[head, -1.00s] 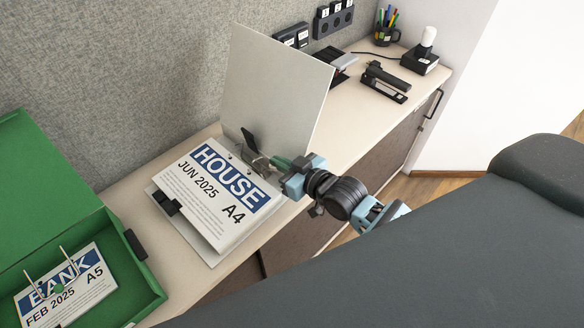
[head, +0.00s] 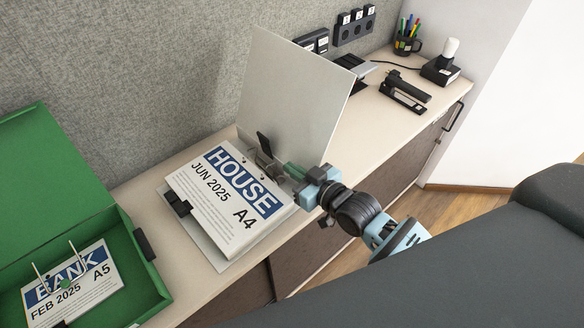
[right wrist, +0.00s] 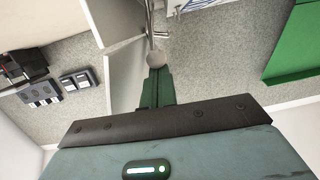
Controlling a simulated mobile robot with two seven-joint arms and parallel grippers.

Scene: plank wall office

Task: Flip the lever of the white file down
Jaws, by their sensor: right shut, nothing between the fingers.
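The white file (head: 298,92) lies open on the counter, its cover standing up behind its papers (head: 232,190), marked HOUSE JUN 2025 A4. Its dark lever (head: 264,144) stands raised at the ring mechanism, by the papers' top edge. My right gripper (head: 290,169) is shut and empty, its green fingertips close beside the mechanism, to the right of the lever. In the right wrist view the shut fingers (right wrist: 157,88) point at the metal mechanism (right wrist: 152,30); whether they touch it I cannot tell. My left gripper is out of view.
An open green file (head: 150,285) with BANK papers (head: 72,282) lies at the left. A hole punch (head: 404,92), a pen cup (head: 407,46) and a black device with a white top (head: 440,70) stand far right. The fabric panel (head: 150,80) backs the counter.

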